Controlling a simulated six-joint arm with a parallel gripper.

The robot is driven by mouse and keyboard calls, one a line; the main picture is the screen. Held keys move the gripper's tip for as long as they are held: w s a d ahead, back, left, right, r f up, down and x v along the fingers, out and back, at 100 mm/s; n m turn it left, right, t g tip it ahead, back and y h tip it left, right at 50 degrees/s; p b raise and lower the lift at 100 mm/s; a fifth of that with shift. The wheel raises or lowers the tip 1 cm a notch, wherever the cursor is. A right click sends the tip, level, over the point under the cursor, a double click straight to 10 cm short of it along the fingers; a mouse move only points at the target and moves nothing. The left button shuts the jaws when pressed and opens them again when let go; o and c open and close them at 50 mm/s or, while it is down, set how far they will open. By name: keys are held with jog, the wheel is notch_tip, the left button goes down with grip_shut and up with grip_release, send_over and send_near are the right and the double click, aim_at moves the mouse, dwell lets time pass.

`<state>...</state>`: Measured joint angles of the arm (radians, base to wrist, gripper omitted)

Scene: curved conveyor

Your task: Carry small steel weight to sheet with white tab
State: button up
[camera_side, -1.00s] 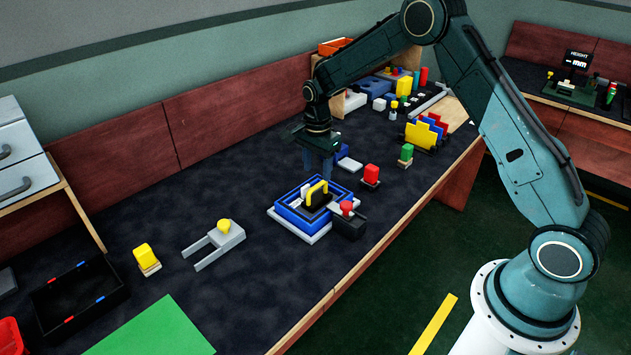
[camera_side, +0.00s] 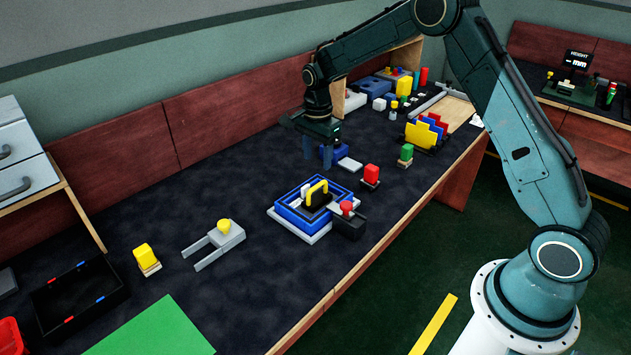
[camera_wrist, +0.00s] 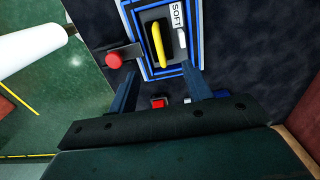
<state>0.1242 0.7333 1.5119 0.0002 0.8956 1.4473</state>
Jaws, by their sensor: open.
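My gripper (camera_side: 317,158) is open and empty above the dark worktop, behind the blue-framed fixture (camera_side: 284,212). In the wrist view its two fingers (camera_wrist: 160,72) stand apart, with the fixture (camera_wrist: 139,30) beyond their tips. A black block with a yellow handle (camera_side: 317,193) sits in the fixture. A white label reading SOFT (camera_wrist: 178,18) is beside the yellow handle. I cannot pick out a small steel weight or a sheet with a white tab for certain. A plain green sheet (camera_side: 155,330) lies at the front left.
A red-topped clamp (camera_side: 347,222) juts from the fixture's right side. A grey fork-shaped piece (camera_side: 214,243) and a black tray (camera_side: 80,297) lie left.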

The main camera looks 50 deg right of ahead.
jog(key=s+a+r+n+t, duration=0.15)
jog(key=s+r+n, duration=0.25)
jog(key=s+r, duration=0.4)
jog(key=s+a+r+n+t, duration=0.1)
jog(key=s+a+r+n, duration=0.25)
jog(key=s+r, duration=0.45)
jog(key=s+r+n+t, duration=0.1)
jog(key=s+r+n, duration=0.1)
jog(key=s+n, duration=0.3)
jog(key=s+a+r+n+t, duration=0.1)
jog(key=s+n, duration=0.4)
jog(key=s, duration=0.8)
jog(key=shift+s+a+r+t, duration=0.3)
jog(key=shift+s+r+t, duration=0.1)
jog(key=shift+r+t, duration=0.25)
jog(key=shift+n, duration=0.25)
